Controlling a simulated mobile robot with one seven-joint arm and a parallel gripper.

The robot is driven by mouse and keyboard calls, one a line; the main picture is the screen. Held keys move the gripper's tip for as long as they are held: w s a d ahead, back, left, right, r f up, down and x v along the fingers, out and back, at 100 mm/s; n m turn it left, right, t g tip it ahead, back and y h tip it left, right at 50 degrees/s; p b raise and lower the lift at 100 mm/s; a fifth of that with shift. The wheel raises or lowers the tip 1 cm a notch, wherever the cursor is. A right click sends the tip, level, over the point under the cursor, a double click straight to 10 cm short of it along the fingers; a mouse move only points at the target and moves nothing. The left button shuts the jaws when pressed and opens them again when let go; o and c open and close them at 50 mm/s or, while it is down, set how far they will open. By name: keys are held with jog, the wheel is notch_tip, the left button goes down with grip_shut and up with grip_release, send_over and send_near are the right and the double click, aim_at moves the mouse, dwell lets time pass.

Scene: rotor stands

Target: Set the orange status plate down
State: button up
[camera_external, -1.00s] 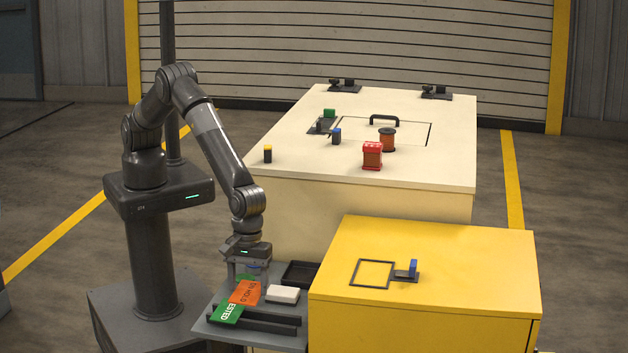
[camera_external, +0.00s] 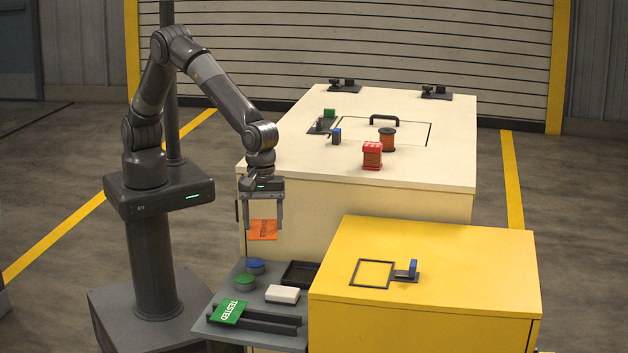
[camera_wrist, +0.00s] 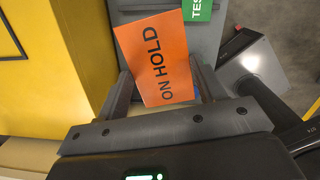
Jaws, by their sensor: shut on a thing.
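The orange status plate (camera_external: 263,230) reads "ON HOLD" in the wrist view (camera_wrist: 158,62). My gripper (camera_external: 263,224) is shut on it and holds it in the air above the grey tray (camera_external: 215,318), in front of the cream cabinet. The plate hangs between the two fingers. A green "TESTED" plate (camera_external: 230,311) lies at the tray's front left, by a black slotted rack (camera_external: 270,318). Part of the green plate shows at the top of the wrist view (camera_wrist: 197,9).
The tray also holds a blue disc (camera_external: 255,266), a green disc (camera_external: 245,283), a white block (camera_external: 282,294) and a black open bin (camera_external: 300,274). The yellow cabinet (camera_external: 425,315) stands right of it, with a bare square outline (camera_external: 355,273) on top. The cream cabinet (camera_external: 400,208) stands behind.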

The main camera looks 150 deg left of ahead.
jog(key=s+a+r+n, duration=0.6)
jog(key=s+a+r, duration=1.1)
jog(key=s+a, duration=0.3)
send_over(320, 158)
jog(key=f, duration=0.7)
jog(key=shift+s+d, duration=0.1)
jog(key=shift+d, duration=0.1)
jog(key=shift+a+f, duration=0.1)
jog(key=shift+a, duration=0.1)
jog(key=shift+f, duration=2)
jog(key=o, duration=1)
jog(key=shift+f, duration=0.1)
